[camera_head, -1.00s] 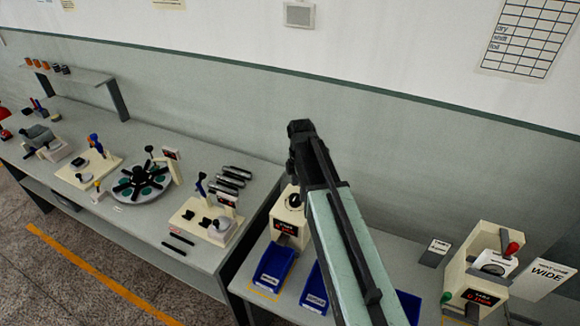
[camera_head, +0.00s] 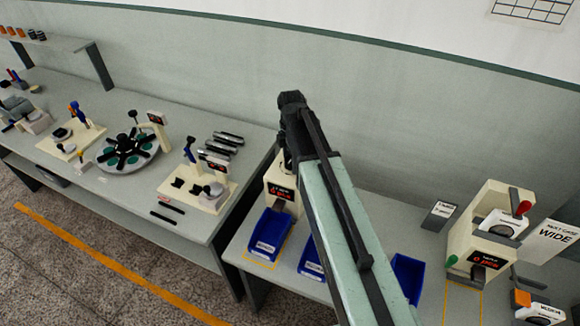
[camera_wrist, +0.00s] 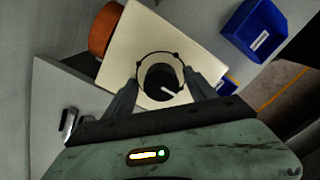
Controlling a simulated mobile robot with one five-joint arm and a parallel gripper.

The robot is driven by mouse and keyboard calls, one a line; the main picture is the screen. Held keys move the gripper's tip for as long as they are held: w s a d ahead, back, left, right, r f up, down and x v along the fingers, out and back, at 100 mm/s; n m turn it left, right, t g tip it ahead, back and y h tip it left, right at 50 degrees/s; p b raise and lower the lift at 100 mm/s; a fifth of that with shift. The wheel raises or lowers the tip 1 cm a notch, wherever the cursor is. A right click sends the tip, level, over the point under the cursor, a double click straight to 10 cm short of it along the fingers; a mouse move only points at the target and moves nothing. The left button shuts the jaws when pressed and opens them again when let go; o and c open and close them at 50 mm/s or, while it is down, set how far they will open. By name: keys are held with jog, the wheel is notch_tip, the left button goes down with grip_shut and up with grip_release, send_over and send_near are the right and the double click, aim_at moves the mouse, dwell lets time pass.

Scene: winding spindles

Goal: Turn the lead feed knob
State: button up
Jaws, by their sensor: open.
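In the wrist view a round black knob (camera_wrist: 162,82) with a white pointer mark sits in a ring on the top of a cream machine (camera_wrist: 145,40). My gripper (camera_wrist: 161,74) is open, with one finger on each side of the knob. I cannot tell whether the fingers touch it. In the head view a cream machine with a red display (camera_head: 281,192) stands below the end of my arm. My arm covers its upper part, and the gripper and knob cannot be made out there.
Blue bins (camera_head: 268,236) stand in front of the machine. Another cream machine (camera_head: 490,235) with a red-handled lever is at the right, beside a "WIDE" sign (camera_head: 553,240). The left bench (camera_head: 130,205) holds a round turntable (camera_head: 128,150) and several fixtures. An orange object (camera_wrist: 104,30) is beside the machine top.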

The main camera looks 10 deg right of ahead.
jog(key=shift+r, duration=0.1)
jog(key=c, duration=1.4)
jog(key=shift+a, duration=0.2)
jog(key=shift+d, duration=0.1)
